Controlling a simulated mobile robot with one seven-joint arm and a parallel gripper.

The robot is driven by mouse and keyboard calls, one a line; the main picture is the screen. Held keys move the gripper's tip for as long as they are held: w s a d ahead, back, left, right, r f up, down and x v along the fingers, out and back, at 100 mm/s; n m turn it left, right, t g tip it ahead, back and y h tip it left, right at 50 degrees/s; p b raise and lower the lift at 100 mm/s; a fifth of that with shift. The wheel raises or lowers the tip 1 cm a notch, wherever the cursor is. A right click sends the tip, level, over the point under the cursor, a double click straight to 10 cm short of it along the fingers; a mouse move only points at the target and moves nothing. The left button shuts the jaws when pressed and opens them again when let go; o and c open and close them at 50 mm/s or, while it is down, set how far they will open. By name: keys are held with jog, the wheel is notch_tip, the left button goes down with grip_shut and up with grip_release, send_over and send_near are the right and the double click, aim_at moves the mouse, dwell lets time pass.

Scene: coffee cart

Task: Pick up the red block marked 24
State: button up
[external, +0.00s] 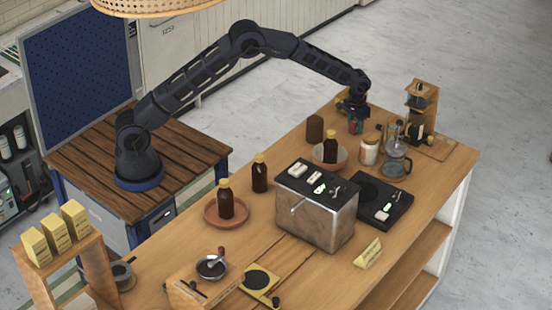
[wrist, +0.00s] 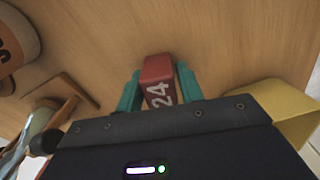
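The red block (wrist: 158,80) with a white 24 on it shows in the wrist view. It lies between the two teal fingers of my gripper (wrist: 158,88), with a finger close against each side and no clear gap. Its far end reaches past the fingertips, and its near part is hidden by the gripper body. In the external view my gripper (external: 356,126) is low over the far end of the wooden counter, with a little red showing between the fingers. I cannot tell whether the block touches the counter.
A yellow object (wrist: 290,108) is right beside my gripper. A wood-lidded jar (external: 369,149), a glass carafe (external: 395,160) and a wooden stand (external: 421,100) are nearby. A brown canister (external: 314,128) and a bowl with a bottle (external: 330,150) stand to the left.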

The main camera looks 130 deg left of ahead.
jog(key=c, duration=0.6)
